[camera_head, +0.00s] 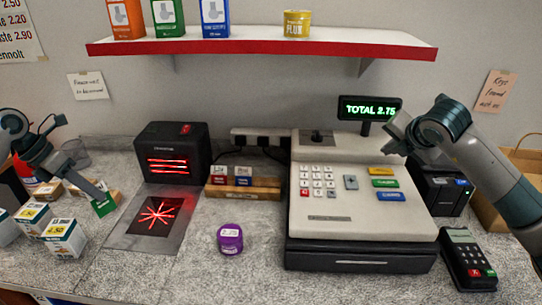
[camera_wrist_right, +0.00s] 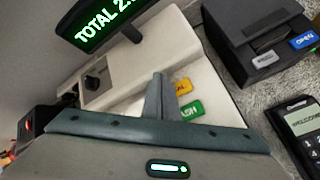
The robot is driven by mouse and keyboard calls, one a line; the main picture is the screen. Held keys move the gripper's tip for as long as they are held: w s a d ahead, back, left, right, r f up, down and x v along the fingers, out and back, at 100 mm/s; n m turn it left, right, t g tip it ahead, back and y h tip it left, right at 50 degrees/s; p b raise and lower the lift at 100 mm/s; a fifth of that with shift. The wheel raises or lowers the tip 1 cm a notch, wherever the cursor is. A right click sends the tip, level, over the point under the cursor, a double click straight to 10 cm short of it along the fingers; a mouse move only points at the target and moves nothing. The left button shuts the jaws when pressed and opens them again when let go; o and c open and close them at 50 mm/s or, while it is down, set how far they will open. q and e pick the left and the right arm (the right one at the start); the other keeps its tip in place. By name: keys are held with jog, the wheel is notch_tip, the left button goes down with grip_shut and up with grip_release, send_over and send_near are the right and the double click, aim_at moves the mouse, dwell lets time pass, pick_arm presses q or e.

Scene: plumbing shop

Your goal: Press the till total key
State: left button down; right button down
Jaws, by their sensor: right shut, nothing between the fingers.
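The till (camera_head: 330,215) stands right of centre on the counter, with a white number pad, a grey key and a column of coloured keys. The yellow key (camera_head: 380,171) is at the top of that column, above a green and a blue key. In the right wrist view the yellow key (camera_wrist_right: 182,86) shows the letters "AL", partly hidden by my finger. The till display (camera_head: 369,109) reads "TOTAL 2.75". My right gripper (camera_head: 392,147) is shut and empty, above the till beside the yellow key; contact cannot be told. My left gripper (camera_head: 98,196) is at the far left, near a green item.
A card terminal (camera_head: 467,258) lies right of the till, and a dark box (camera_head: 440,188) stands behind it. A purple tub (camera_head: 230,239) sits left of the till. A scanner (camera_head: 172,152) and several small boxes are further left. A red-edged shelf (camera_head: 260,48) hangs above.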

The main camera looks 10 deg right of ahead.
pick_arm(q)
jog(key=shift+r, duration=0.3)
pick_arm(e)
jog(key=shift+r, duration=1)
